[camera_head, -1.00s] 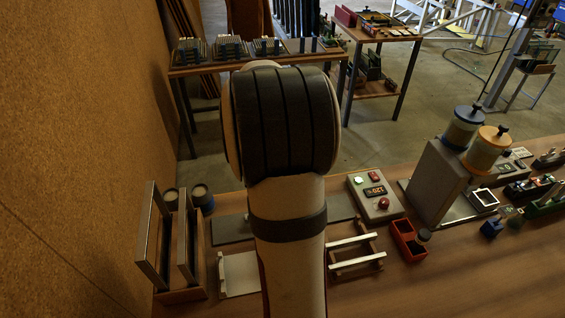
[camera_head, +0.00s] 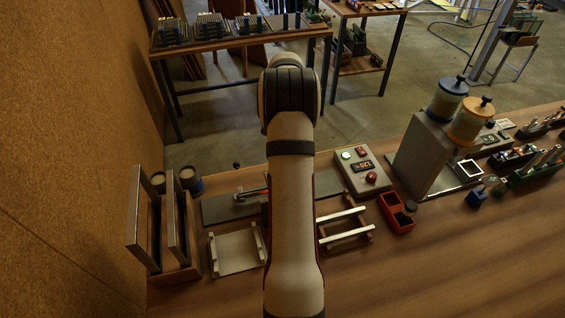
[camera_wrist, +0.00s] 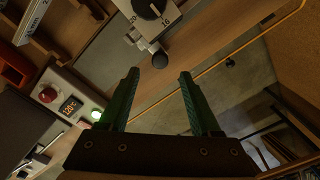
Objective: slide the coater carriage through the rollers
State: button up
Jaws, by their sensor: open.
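My gripper (camera_wrist: 158,95) shows in the wrist view with two green fingers, apart and with nothing between them. In the head view my arm hides it. I cannot clearly pick out the coater carriage or its rollers. My arm hides the bed's middle.
A control box (camera_head: 361,172) with a red button stands right of my arm; it also shows in the wrist view (camera_wrist: 68,100). A slotted wooden rack (camera_head: 180,268), a pale tray (camera_head: 237,250), a railed frame (camera_head: 345,230) and a red bin (camera_head: 396,212) surround the arm. The front right tabletop is clear.

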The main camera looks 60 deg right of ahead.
notch_tip(320, 180, down, 6)
jog(key=shift+f, duration=0.1)
jog(key=shift+c, duration=0.2)
grip_shut()
dwell(1.3)
